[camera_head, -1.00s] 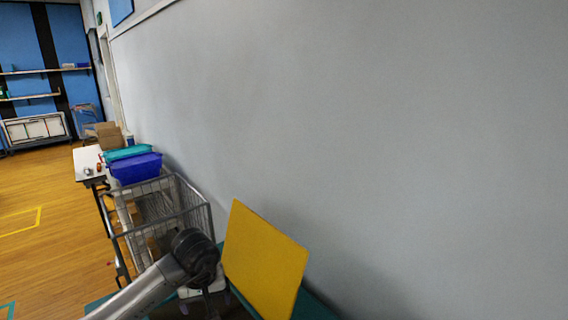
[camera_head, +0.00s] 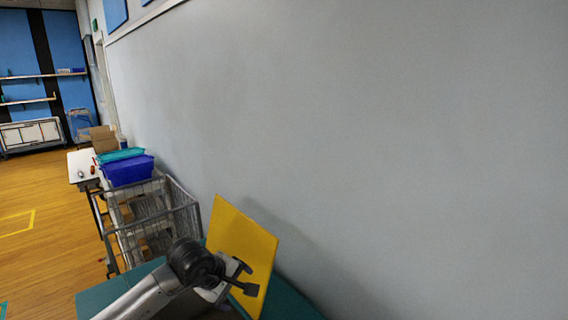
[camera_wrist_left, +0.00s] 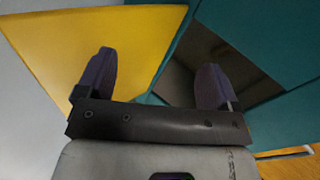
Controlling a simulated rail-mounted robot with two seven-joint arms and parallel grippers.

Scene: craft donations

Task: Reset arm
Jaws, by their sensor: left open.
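My left gripper (camera_head: 244,278) is at the bottom of the head view, in front of a yellow panel (camera_head: 237,235). In the left wrist view my left gripper (camera_wrist_left: 152,82) has its two dark fingers wide apart with nothing held between them. The yellow panel (camera_wrist_left: 130,35) lies behind the left finger in that view; I cannot tell whether they touch. The panel leans tilted near the wall on a teal surface (camera_head: 122,293). My right gripper is in neither view.
A grey wall (camera_head: 380,130) fills the right side. Beyond the teal surface stand a wire cart (camera_head: 150,215), a blue bin (camera_head: 128,170), a teal bin (camera_head: 120,154) and a white table (camera_head: 80,164). Wooden floor (camera_head: 40,240) at left is open.

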